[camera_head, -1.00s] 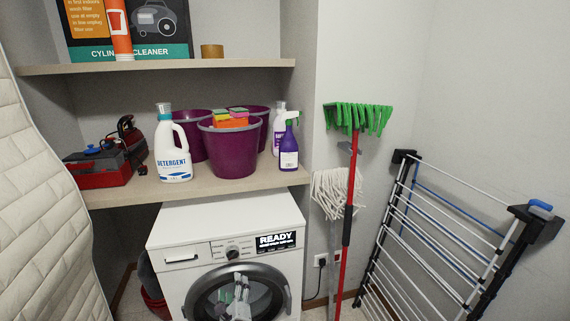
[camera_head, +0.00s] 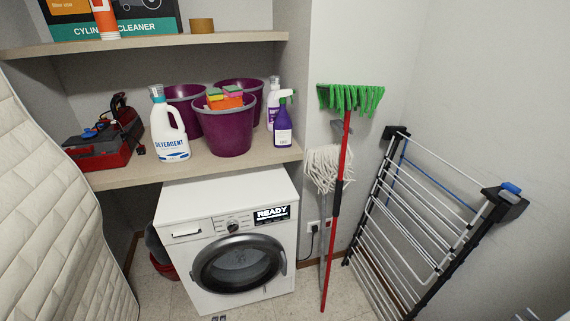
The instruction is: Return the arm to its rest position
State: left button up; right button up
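No whole arm or gripper shows in the head view. Two small dark tips (camera_head: 218,318) at the bottom edge, below the washing machine (camera_head: 228,205), look like the end of a gripper, probably my left one. Pale grey pieces (camera_head: 526,315) at the bottom right corner may be part of my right gripper. Both are cut off by the frame, so whether they are open or shut does not show. The machine's round door (camera_head: 240,264) looks shut, and nothing stands in front of its glass.
A detergent bottle (camera_head: 168,130), purple buckets (camera_head: 226,135), a spray bottle (camera_head: 283,125) and a red toolbox (camera_head: 98,150) stand on the shelf. A green mop (camera_head: 335,205) leans on the wall. A drying rack (camera_head: 425,225) is at right, a quilted board (camera_head: 50,200) at left.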

pick_arm(q)
jog(key=s+f+n+g+h+p, duration=0.1)
jog(key=s+n+p, duration=0.3)
jog(key=s, duration=0.8)
jog(key=s+a+f+n+g+p, duration=0.1)
jog(key=s+f+n+g+p, duration=0.2)
jog(key=s, duration=1)
jog(key=s+f+n+g+h+p, duration=0.1)
jog(key=s+n+p, duration=0.3)
jog(key=s, duration=0.9)
jog(key=shift+a+f+n+g+h+p, duration=0.15)
jog(key=shift+f+n+g+h+p, duration=0.2)
jog(key=shift+f+n+g, duration=0.65)
pick_arm(e)
jog(key=s+r, duration=0.8)
jog(key=r, duration=0.1)
jog(key=shift+s+r+g, duration=0.2)
jog(key=shift+r+g, duration=0.05)
jog(key=shift+g, duration=0.15)
pick_arm(q)
jog(key=shift+s+r, duration=0.1)
jog(key=shift+r, duration=0.2)
pick_arm(e)
jog(key=shift+w, duration=0.15)
